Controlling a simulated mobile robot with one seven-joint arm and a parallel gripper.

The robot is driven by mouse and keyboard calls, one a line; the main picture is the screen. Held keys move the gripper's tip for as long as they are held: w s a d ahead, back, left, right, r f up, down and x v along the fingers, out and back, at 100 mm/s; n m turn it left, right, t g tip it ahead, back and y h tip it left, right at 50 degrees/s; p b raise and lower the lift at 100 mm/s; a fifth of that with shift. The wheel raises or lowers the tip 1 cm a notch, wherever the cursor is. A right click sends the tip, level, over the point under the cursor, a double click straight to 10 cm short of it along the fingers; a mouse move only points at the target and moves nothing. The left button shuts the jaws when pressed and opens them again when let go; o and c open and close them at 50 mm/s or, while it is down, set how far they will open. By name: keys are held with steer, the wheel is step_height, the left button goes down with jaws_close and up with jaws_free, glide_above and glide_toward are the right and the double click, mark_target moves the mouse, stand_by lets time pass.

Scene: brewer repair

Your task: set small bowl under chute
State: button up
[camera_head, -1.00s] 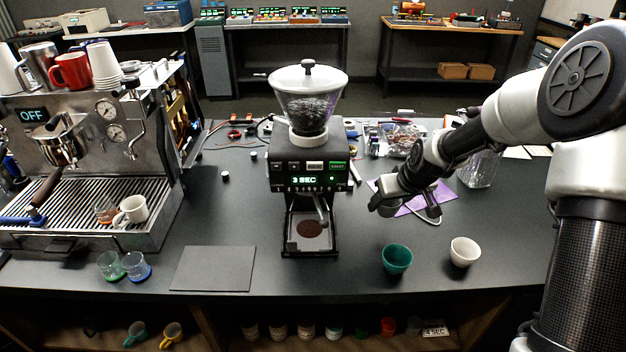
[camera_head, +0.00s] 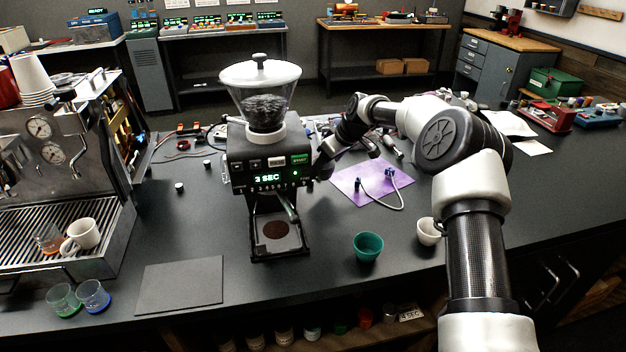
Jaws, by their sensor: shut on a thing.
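The grinder (camera_head: 262,160) stands mid-bench, its display reading 3 SEC. Its chute (camera_head: 288,206) hangs over a tray (camera_head: 257,250) with a round patch of brown grounds (camera_head: 277,230); no bowl stands under it. A small teal bowl (camera_head: 368,247) stands upright on the bench, right of the tray. A small white bowl or cup (camera_head: 428,233) stands farther right, partly hidden behind my arm. My gripper (camera_head: 322,166) is at the right side of the grinder, small and dark in the picture. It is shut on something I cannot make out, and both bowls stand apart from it.
A purple mat (camera_head: 348,190) with a cable lies behind the bowls. A dark flat mat (camera_head: 181,286) lies front left of the grinder. Two small glasses (camera_head: 93,297) and the espresso machine (camera_head: 50,190) are at the left.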

mark_target(323, 190)
steer(key=shift+f, duration=2.35)
steer(key=shift+f, duration=0.15)
steer(key=o, duration=1.1)
